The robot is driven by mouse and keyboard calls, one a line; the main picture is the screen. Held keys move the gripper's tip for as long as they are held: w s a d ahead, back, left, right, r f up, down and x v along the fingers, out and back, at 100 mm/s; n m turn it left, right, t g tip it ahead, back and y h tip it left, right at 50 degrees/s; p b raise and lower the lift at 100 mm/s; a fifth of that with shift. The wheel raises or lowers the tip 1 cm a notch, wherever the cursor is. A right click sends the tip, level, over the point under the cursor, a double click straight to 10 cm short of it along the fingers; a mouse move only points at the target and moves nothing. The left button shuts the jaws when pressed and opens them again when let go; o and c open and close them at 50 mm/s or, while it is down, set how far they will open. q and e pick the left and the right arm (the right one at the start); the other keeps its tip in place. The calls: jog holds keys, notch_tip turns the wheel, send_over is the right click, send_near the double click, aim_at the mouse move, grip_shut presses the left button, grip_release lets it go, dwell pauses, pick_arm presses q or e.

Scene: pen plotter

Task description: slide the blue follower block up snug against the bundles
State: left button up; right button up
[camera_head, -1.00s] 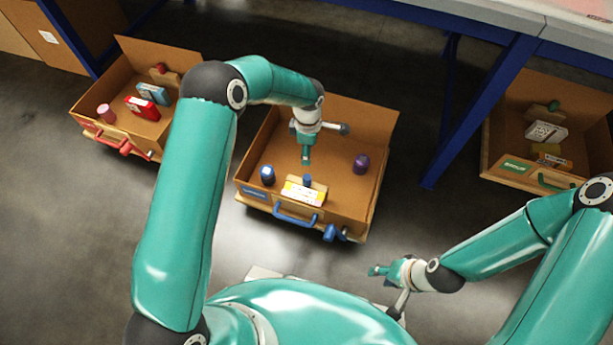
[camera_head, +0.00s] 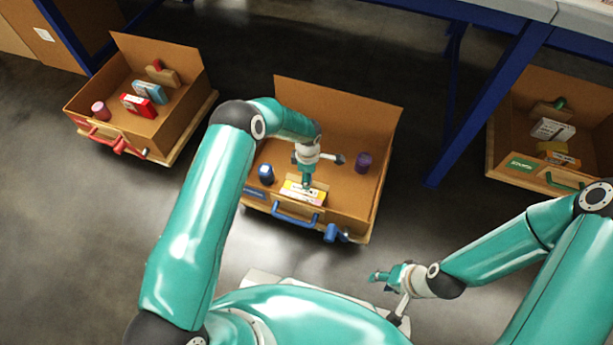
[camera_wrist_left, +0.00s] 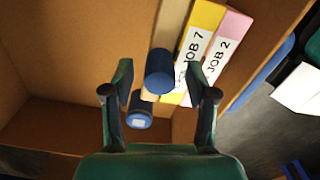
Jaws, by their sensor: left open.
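The follower block's blue knob (camera_wrist_left: 159,72) stands between the spread fingers of my left gripper (camera_wrist_left: 159,78) in the left wrist view. Its pale wooden body (camera_wrist_left: 147,104) shows only partly beneath. The yellow JOB 7 bundle (camera_wrist_left: 200,40) and the pink JOB 2 bundle (camera_wrist_left: 226,42) stand side by side just right of the knob. Any gap between block and bundles is hard to tell. In the head view my left gripper (camera_head: 306,183) is low in the middle drawer, hiding the knob behind the bundles (camera_head: 302,194). My right gripper (camera_head: 379,276) is empty, outside the drawer; its finger opening is unclear.
The middle drawer (camera_head: 345,205) also holds a blue bottle (camera_head: 265,174), close to my left gripper, and a purple bottle (camera_head: 362,162). A red-handled drawer (camera_head: 160,135) stands at left, a green-labelled drawer (camera_head: 520,168) at right. A blue table leg (camera_head: 480,110) rises between drawers.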

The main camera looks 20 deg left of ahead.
pick_arm(q)
jog(key=shift+f, duration=0.1)
grip_shut()
dwell(0.3)
jog(key=shift+s+f+b, duration=0.1)
jog(key=shift+b, duration=0.35)
jog(key=shift+s, duration=0.1)
grip_release()
jog(key=shift+r, duration=0.2)
notch_tip(320, 180, up, 12)
jog(key=shift+f, duration=0.15)
